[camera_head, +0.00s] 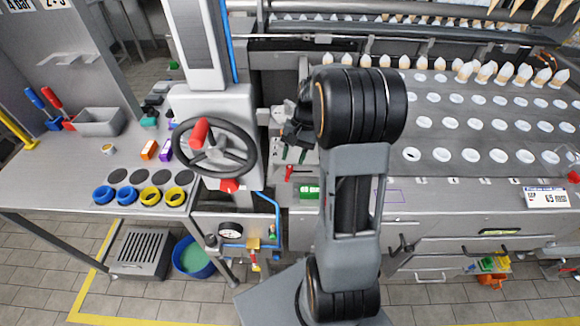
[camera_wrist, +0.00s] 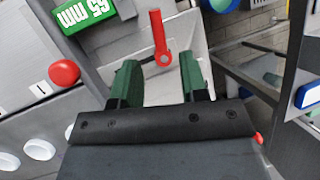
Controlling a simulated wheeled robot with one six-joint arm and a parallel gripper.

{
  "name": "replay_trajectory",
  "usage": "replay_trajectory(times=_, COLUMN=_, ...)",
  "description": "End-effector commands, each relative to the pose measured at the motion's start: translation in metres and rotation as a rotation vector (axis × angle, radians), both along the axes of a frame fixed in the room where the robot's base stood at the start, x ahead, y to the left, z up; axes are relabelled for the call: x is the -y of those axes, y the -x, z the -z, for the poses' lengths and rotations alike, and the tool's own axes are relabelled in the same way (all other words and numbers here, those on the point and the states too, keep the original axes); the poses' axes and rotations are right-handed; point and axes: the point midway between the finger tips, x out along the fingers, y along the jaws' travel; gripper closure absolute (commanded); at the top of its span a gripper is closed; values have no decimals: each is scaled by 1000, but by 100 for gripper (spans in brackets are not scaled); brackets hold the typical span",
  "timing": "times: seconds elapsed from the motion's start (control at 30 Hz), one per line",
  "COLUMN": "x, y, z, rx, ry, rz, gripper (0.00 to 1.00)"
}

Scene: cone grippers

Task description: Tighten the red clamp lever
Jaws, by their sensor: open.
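The red clamp lever (camera_head: 289,173) is a small handle on the machine's front, just left of a green size sign. In the wrist view the lever (camera_wrist: 158,36) stands nearly upright in the picture, its round pivot end lowest, beyond the fingertips and roughly between them. My gripper (camera_head: 294,155) has green fingers, which show just above the lever in the head view. In the wrist view my gripper (camera_wrist: 160,66) is open, with nothing between its fingers. Whether a fingertip touches the lever cannot be told.
The green size sign (camera_head: 309,193) is close beside the lever; it also shows in the wrist view (camera_wrist: 82,12). A red round knob (camera_wrist: 64,72) sits at left in the wrist view. A black handwheel (camera_head: 215,147) stands left of the gripper. A grey side table (camera_head: 60,180) is farther left.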

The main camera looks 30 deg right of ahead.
Motion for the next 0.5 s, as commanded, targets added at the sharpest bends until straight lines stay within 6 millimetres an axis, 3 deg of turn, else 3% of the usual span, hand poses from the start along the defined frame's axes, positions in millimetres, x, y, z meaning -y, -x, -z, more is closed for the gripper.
replay_trajectory(times=0.2, x=-12, y=6, z=27, rx=-2, ry=0, rz=-1, gripper=60)
replay_trajectory(times=0.5, x=-17, y=8, z=41, rx=2, ry=1, rz=-1, gripper=60)
